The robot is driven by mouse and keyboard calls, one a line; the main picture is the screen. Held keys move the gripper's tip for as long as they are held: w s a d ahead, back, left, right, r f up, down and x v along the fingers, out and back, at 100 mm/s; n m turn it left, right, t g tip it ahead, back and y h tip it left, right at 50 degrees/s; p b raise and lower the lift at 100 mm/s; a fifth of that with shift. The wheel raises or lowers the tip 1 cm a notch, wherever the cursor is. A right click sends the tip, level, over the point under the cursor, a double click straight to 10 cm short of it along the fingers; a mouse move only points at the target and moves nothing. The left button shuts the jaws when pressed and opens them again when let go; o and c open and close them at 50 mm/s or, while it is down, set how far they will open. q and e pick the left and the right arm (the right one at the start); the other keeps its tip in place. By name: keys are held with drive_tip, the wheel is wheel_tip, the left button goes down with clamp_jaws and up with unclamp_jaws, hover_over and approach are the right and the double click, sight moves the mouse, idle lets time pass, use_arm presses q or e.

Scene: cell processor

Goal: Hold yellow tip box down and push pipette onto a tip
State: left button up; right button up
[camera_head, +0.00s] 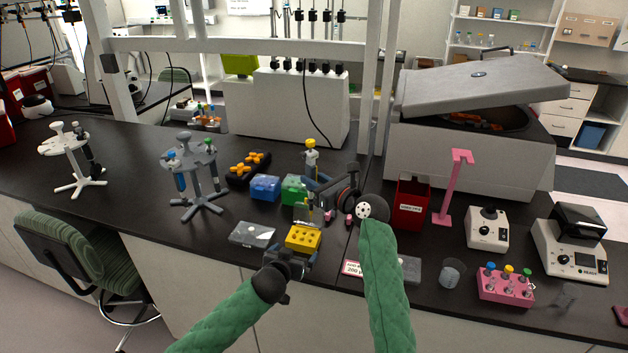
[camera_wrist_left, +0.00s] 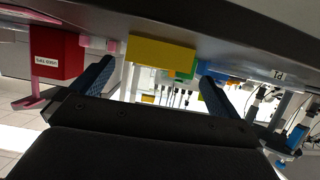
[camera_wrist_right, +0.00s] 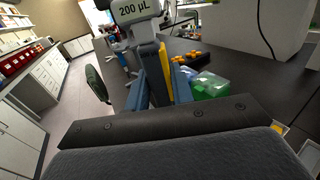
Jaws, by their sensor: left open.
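The yellow tip box (camera_head: 303,238) sits near the bench's front edge. My left gripper (camera_head: 291,256) is open in front of it; in the left wrist view the yellow tip box (camera_wrist_left: 160,53) shows beyond and between the spread fingers (camera_wrist_left: 156,75), apart from them. My right gripper (camera_head: 315,192) is shut on the pipette (camera_head: 311,158), which stands roughly upright above the back of the box. Whether the pipette's lower end touches a tip cannot be told.
A green box (camera_head: 293,188) and a blue box (camera_head: 265,187) stand behind the yellow box. A grey clear-lidded box (camera_head: 252,234) lies left of it. A red bin (camera_head: 410,203) and a pink stand (camera_head: 452,188) are to the right.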

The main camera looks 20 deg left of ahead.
use_arm(q)
drive_tip(key=v, duration=0.6)
drive_tip(key=s+a+m+g+y, duration=0.15)
drive_tip(key=a+g+y, duration=0.65)
drive_tip(key=a, duration=1.8)
wheel_tip(320, 180, down, 16)
drive_tip(key=m, duration=0.1)
drive_tip(key=shift+d+t, duration=0.4)
drive_tip(key=shift+d, duration=0.1)
wheel_tip(320, 180, up, 16)
drive_tip(key=t+y, duration=0.1)
drive_tip(key=y, duration=0.1)
drive_tip(key=shift+w+a+f+n, duration=0.15)
drive_tip(key=shift+w+a+n, duration=0.1)
drive_tip(key=shift+n, duration=0.2)
